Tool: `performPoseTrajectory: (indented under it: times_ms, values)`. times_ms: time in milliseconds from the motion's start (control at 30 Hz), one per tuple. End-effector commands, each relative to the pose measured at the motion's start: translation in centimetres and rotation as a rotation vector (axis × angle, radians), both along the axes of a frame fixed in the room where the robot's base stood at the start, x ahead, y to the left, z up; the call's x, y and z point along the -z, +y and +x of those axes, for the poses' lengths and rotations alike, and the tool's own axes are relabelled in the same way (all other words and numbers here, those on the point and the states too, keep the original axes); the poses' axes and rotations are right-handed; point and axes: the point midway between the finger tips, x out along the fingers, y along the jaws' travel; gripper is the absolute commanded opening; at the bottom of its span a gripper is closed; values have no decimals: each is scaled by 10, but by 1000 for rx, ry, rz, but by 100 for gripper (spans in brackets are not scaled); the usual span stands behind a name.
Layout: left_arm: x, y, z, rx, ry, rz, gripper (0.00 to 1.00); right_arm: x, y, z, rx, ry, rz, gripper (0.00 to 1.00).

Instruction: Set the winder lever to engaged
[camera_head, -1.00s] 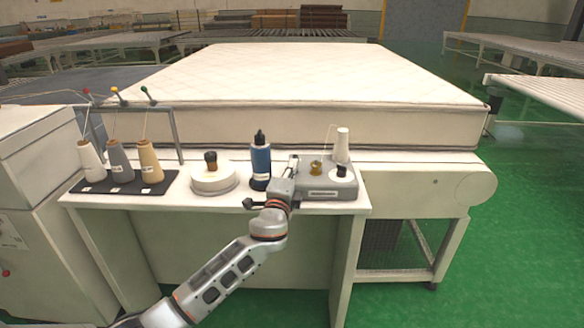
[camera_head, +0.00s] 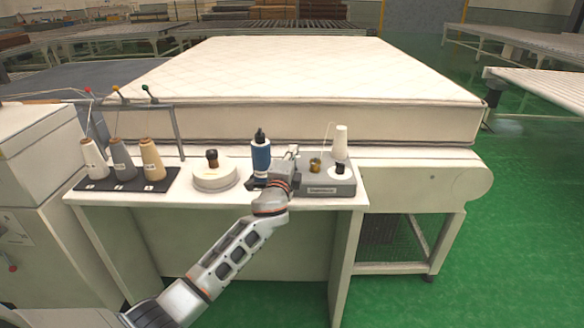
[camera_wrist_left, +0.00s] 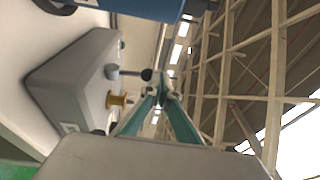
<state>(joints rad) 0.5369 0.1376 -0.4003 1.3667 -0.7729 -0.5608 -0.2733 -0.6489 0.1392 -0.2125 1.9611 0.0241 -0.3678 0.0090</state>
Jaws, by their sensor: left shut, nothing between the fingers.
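The winder (camera_head: 326,188) is a grey box on the right end of the white table, with a brass bobbin (camera_head: 315,165) and a white thread cone (camera_head: 341,143). My left gripper (camera_head: 292,151) is at the winder's left side, beside the blue bottle. In the left wrist view the winder (camera_wrist_left: 75,85) is at left, with its brass bobbin (camera_wrist_left: 118,100). A short rod with a black ball, seemingly the lever (camera_wrist_left: 147,74), reaches to my teal fingertips (camera_wrist_left: 163,92), which are shut and empty. Whether they touch the ball is unclear. My arm hides the lever in the head view.
A blue bottle (camera_head: 261,158) stands close to the left of my gripper. The mattress (camera_head: 290,80) lies behind the table.

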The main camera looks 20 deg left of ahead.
Motion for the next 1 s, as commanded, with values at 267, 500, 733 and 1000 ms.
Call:
performPoseTrajectory:
  times_ms: [267,500,733,1000]
  values:
    - [-3,4,14,0,0,0,0,8,0,-2,0,6,-1,40]
    - [-4,6,20,0,0,0,0,9,0,-2,0,5,0,40]
    - [-5,6,21,0,0,1,0,6,0,0,0,-1,1,40]
    - [-5,6,22,0,0,1,0,6,0,0,0,-2,1,40]
